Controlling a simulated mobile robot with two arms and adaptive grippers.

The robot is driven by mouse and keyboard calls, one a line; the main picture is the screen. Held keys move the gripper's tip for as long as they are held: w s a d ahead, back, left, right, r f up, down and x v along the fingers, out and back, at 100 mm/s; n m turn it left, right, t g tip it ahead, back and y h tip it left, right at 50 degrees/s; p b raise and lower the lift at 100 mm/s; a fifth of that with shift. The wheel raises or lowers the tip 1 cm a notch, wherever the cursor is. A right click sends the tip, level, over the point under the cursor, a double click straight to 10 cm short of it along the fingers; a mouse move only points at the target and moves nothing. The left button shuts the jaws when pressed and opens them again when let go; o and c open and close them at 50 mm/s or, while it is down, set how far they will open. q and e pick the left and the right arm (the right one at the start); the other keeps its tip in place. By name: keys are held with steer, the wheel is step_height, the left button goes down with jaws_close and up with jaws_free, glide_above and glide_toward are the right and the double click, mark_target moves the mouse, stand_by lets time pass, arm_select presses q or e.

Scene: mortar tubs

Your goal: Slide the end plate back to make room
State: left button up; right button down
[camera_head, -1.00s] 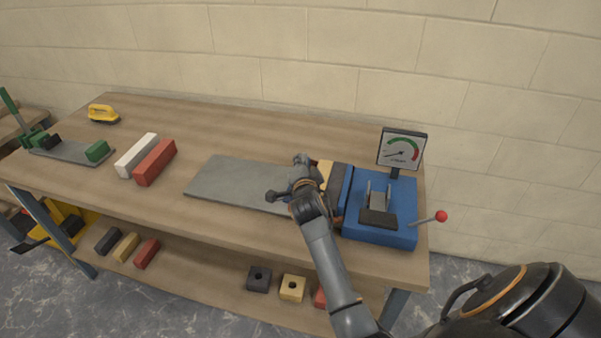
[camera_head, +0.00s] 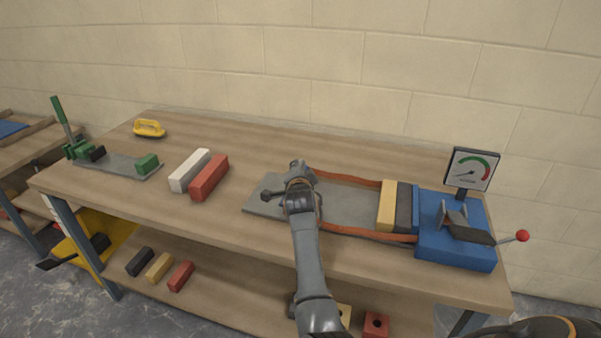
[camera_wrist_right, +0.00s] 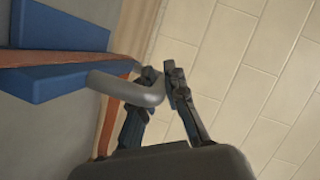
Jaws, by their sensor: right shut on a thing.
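My right gripper (camera_head: 297,180) is over the left part of the grey bed (camera_head: 355,205) in the head view and hides most of the end plate there. In the right wrist view its fingers (camera_wrist_right: 165,85) are shut on a grey curved handle (camera_wrist_right: 128,86). The handle stands by a blue plate (camera_wrist_right: 55,85), which I take as the end plate. Two orange straps (camera_head: 365,232) run from beside the gripper to the blue press (camera_head: 460,246). A yellow block (camera_head: 386,205) and a dark block (camera_head: 404,207) stand against the press, clear of the gripper. My left gripper is not in view.
A gauge (camera_head: 471,169) and a red-knobbed lever (camera_head: 522,236) are on the press. The bench behind the bed is clear.

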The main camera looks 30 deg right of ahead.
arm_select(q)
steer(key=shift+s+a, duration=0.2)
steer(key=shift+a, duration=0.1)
arm_select(e)
steer(key=shift+d+r, duration=0.15)
steer(key=c, duration=1.4)
jaws_free()
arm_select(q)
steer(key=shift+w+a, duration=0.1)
arm_select(e)
steer(key=shift+o, duration=0.2)
step_height(320, 180, up, 10)
steer(key=shift+s+r, duration=0.1)
steer(key=shift+s, duration=0.05)
steer(key=shift+d+f, duration=0.1)
steer(key=shift+f, duration=0.15)
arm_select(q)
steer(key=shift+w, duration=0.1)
arm_select(e)
steer(key=shift+r, duration=0.1)
